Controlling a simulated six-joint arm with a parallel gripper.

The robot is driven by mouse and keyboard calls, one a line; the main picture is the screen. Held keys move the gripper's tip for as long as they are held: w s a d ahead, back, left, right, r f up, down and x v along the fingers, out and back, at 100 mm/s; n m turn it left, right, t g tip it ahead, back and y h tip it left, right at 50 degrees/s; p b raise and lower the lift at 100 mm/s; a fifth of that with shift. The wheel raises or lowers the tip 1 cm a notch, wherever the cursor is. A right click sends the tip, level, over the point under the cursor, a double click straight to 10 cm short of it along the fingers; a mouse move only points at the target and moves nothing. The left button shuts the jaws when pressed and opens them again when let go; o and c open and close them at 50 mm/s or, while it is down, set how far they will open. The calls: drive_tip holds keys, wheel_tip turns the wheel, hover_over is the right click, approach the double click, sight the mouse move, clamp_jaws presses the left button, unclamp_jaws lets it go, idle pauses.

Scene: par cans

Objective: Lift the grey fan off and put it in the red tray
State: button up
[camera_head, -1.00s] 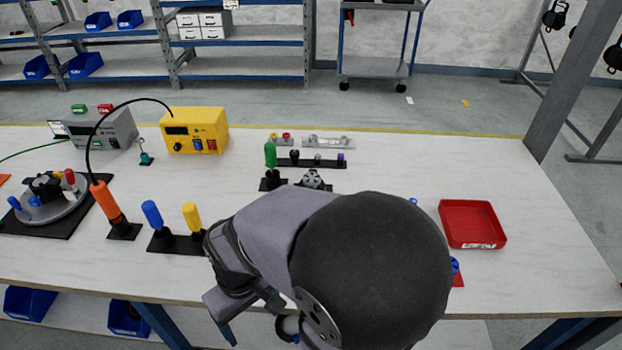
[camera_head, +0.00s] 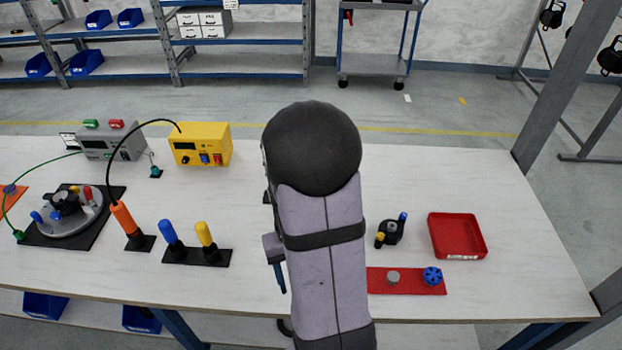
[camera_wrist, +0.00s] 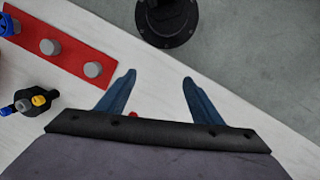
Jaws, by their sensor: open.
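My gripper (camera_wrist: 158,88) is open and empty in the wrist view, its two blue fingers apart over the white table. In the head view my arm covers most of it; one blue finger (camera_head: 280,279) shows left of the arm. The red tray (camera_head: 457,236) stands empty at the right of the table, right of my arm. I cannot pick out the grey fan for sure; the middle back of the table is hidden behind my arm.
A red strip (camera_head: 408,287) bears a grey knob (camera_head: 393,277) and a blue knob (camera_head: 433,276). A black piece (camera_head: 391,232) with blue and yellow ends sits left of the tray. Upright handles (camera_head: 206,236) and a yellow box (camera_head: 202,144) stand left of my arm.

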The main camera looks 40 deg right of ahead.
drive_tip(key=shift+m+t+h, duration=0.6)
drive_tip(key=shift+m, duration=0.1)
drive_tip(key=w+d, duration=0.2)
drive_tip(key=d, duration=0.1)
drive_tip(key=w+d, duration=0.2)
drive_tip(key=d, duration=0.1)
drive_tip(key=w+d+r+p, duration=0.1)
drive_tip(key=w+d, duration=0.1)
drive_tip(key=d, duration=0.1)
drive_tip(key=shift+w+r, duration=0.1)
drive_tip(key=shift+m+t+h, duration=0.3)
drive_tip(key=shift+t+h, duration=0.2)
drive_tip(key=w+d, duration=0.2)
drive_tip(key=w, duration=0.1)
drive_tip(key=w+d, duration=0.1)
drive_tip(key=shift+w+d+r, duration=0.15)
drive_tip(key=shift+d+r, duration=0.05)
drive_tip(key=shift+r, duration=0.2)
drive_tip(key=w+d+r+m+t+h, duration=0.2)
drive_tip(key=w+d+r+m, duration=0.2)
drive_tip(key=w, duration=0.3)
drive_tip(key=shift+d+r, duration=0.3)
drive_tip(key=shift+d, duration=0.3)
drive_tip(key=shift+w+f, duration=0.1)
drive_tip(key=shift+p+x, duration=1.25)
drive_tip(key=shift+x, duration=2.35)
drive_tip(key=c, duration=1.1)
